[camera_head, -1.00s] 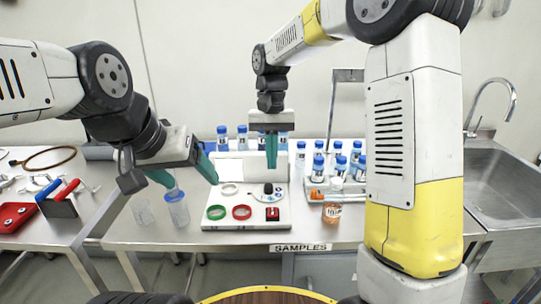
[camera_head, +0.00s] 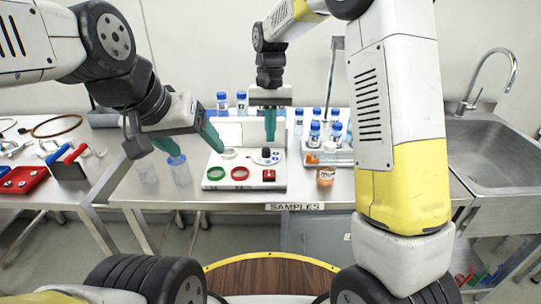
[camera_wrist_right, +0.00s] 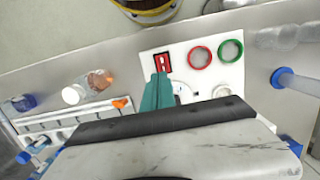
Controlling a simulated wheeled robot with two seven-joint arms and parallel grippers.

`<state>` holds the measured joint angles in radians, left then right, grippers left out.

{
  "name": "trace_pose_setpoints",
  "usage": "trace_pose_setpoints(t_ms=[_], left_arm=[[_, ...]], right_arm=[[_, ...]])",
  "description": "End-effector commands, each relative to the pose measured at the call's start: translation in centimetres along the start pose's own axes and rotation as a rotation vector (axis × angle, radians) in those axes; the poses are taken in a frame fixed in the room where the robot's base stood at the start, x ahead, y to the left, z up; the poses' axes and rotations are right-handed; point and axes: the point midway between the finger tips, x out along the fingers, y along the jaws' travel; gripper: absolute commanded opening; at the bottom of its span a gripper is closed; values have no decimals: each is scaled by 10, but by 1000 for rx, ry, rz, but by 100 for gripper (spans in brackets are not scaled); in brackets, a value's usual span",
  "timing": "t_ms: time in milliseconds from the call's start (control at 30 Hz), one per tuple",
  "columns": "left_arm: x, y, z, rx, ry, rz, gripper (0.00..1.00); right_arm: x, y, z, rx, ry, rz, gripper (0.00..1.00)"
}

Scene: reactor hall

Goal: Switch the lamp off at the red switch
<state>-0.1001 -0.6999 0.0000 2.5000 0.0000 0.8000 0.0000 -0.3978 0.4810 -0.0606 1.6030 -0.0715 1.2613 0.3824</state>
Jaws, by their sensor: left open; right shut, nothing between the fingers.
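The red switch (camera_head: 269,175) sits at the front right corner of a white panel (camera_head: 215,184) on the steel table. My right gripper (camera_head: 270,140) is shut and empty, pointing down above the panel, behind the switch in the head view. In the right wrist view its green fingertips (camera_wrist_right: 160,77) appear close to the switch; contact cannot be told. My left gripper (camera_head: 199,151) is open and empty, left of the panel. I cannot make out a lamp for certain.
A green ring (camera_head: 215,173), a red ring (camera_head: 240,174) and a dark knob (camera_head: 266,153) are on the panel. An orange-labelled jar (camera_head: 326,176) and a rack of blue-capped bottles (camera_head: 340,157) stand right.

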Motion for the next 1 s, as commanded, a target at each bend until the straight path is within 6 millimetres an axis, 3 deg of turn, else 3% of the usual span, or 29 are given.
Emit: trace_pose_setpoints(t_ms=[300,500,1000], left_arm=[[0,0,0,0,0,0,74],[0,0,0,0,0,0,74],[0,0,0,0,0,0,74]], right_arm=[[70,0,1,0,-4,2,0],[98,0,0,0,-3,1,0],[109,0,0,0,0,0,0]])
